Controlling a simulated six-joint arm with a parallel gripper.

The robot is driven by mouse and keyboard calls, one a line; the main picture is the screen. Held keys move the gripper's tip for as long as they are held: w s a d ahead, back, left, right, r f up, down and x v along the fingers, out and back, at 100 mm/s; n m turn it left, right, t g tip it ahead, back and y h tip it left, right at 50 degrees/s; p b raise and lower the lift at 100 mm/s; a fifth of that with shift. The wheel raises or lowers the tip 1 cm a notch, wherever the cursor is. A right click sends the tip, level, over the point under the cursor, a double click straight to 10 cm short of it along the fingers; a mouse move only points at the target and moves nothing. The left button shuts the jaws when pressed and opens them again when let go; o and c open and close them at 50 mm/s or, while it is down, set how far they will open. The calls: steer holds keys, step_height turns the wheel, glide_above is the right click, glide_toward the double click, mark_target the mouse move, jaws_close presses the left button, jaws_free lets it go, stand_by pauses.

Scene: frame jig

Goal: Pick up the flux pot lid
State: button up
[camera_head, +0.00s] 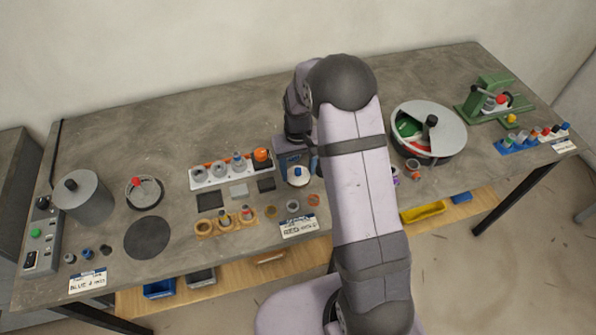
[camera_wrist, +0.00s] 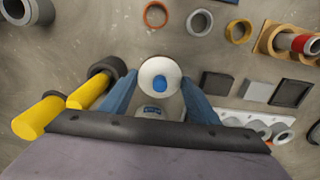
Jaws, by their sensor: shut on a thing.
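The flux pot lid, a white round cap with a blue knob (camera_wrist: 160,84), is between the two blue fingers of my gripper (camera_wrist: 158,76) in the wrist view. A pale body with a blue label (camera_wrist: 152,111) shows just behind the lid; I cannot tell whether the lid touches it. In the head view the white lid (camera_head: 298,180) shows near the middle of the bench, just left of my arm, with my gripper (camera_head: 295,165) at it. My gripper is shut on the lid. My arm hides part of the bench.
Small rings (camera_wrist: 199,22) and dark square plates (camera_wrist: 217,85) lie close by. Two yellow-and-black cylinders (camera_wrist: 85,93) are beside my left finger. The bench's back left is clear.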

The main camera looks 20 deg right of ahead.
mark_target(298, 170)
step_height(298, 170, up, 10)
steer(key=shift+f+b, duration=0.15)
steer(key=shift+b, duration=0.95)
steer(key=shift+r+p, duration=0.8)
steer(key=shift+r, duration=0.1)
steer(key=w+f+p, duration=0.1)
steer(key=w+p, duration=0.6)
steer(key=w, duration=0.2)
steer(key=shift+d+f+p, duration=0.25)
steer(key=shift+f+p, duration=0.05)
steer(key=shift+p, duration=0.1)
steer(key=shift+f, duration=0.1)
